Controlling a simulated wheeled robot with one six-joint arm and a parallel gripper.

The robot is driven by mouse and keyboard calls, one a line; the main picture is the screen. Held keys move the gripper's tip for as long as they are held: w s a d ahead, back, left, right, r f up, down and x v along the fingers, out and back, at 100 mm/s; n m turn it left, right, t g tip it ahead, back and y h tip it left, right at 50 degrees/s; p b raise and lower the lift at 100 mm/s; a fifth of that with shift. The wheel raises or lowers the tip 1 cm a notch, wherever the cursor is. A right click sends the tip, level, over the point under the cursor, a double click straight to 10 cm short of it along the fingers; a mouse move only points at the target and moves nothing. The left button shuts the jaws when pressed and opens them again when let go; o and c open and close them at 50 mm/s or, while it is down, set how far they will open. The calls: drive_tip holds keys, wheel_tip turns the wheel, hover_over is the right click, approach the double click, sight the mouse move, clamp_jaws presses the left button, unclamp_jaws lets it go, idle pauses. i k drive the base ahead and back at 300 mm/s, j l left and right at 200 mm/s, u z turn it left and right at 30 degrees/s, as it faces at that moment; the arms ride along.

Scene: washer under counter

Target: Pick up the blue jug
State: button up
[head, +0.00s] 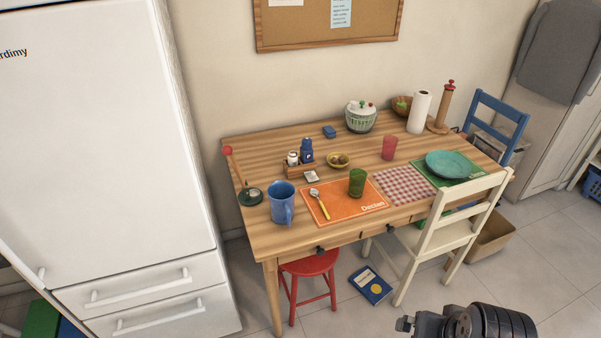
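The blue jug (282,203) stands upright near the front left corner of the wooden table (262,238) in the head view. Its handle faces front and slightly right. My gripper (404,324) is only partly in view at the bottom edge, low in front of the table and well apart from the jug. Its fingers cannot be made out clearly, so whether it is open or shut does not show.
A dark pot with an upright red-tipped stick (250,196) stands just left of the jug. An orange placemat (345,212) with a green cup (357,183) lies to the right. A cream chair (447,238) and red stool (309,266) stand at the table's front. A white fridge (110,150) stands left.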

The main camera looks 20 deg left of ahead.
sight(282, 212)
drive_tip(key=i+j+u, duration=0.15)
drive_tip(key=j, duration=0.3)
drive_tip(key=i+j+u, duration=0.1)
drive_tip(key=i+j, duration=0.15)
drive_tip(key=j, duration=0.2)
drive_tip(key=i+j+u, duration=0.15)
drive_tip(key=j, duration=0.3)
drive_tip(key=i+j+u, duration=0.1)
drive_tip(key=i+j, duration=0.25)
